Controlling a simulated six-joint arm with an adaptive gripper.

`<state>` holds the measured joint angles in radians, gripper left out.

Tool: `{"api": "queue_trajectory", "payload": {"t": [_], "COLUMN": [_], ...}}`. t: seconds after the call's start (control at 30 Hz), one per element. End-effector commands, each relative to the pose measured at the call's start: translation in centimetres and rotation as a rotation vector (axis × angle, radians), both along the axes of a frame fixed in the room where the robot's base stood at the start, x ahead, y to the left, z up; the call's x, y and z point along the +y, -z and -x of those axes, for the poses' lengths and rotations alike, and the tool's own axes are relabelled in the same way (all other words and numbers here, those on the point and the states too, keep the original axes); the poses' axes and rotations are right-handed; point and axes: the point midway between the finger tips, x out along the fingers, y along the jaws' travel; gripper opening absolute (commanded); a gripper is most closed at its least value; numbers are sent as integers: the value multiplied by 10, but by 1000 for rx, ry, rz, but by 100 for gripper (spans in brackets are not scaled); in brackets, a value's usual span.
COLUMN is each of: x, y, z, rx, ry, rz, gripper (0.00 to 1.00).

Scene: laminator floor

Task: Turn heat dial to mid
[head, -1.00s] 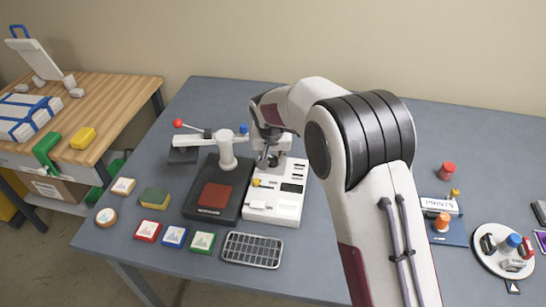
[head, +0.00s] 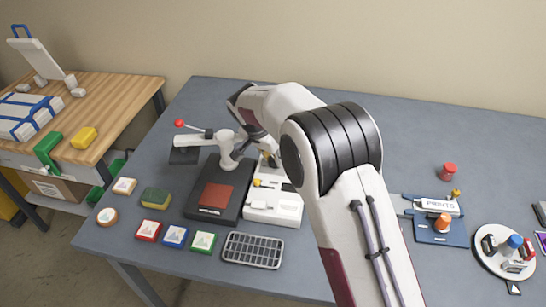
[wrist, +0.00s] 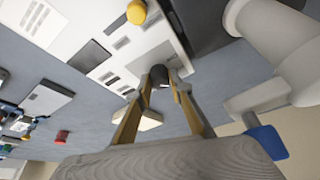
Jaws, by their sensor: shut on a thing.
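A white control panel (head: 285,208) stands on the grey table beside the black press base. It also shows in the wrist view (wrist: 150,40), with dark slots and labels. My gripper (wrist: 161,77) is closed around a small dark round knob (wrist: 160,74) at the panel's edge, apparently the heat dial. The fingers cover its sides, and its pointer or markings cannot be read. In the head view my gripper (head: 266,150) is over the panel's far end, mostly hidden by my wrist. A yellow knob (head: 257,183) sits on the panel and shows in the wrist view (wrist: 137,12).
The press's white post (head: 227,150) and red-balled lever (head: 180,123) stand close left of my gripper. A reddish pad (head: 216,195) lies on the black base (head: 198,214). A grey rack (head: 253,250) and several colored blocks lie in front. A red cap (head: 448,172) is at right.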

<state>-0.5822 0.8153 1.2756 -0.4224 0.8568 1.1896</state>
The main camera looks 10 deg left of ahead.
Motion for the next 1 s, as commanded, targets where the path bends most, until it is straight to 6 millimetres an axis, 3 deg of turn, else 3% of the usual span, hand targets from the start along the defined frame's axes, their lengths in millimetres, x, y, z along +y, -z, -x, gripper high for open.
{"api": "queue_trajectory", "payload": {"t": [0.67,0.7,0.73,1.0], "x": [0,0,0,0], "y": [1,1,1,0], "z": [1,1,1,0], "rx": [2,2,2,1], "ry": [64,64,64,64], "rz": [1,1,1,0], "gripper": [0,28,36,37]}}
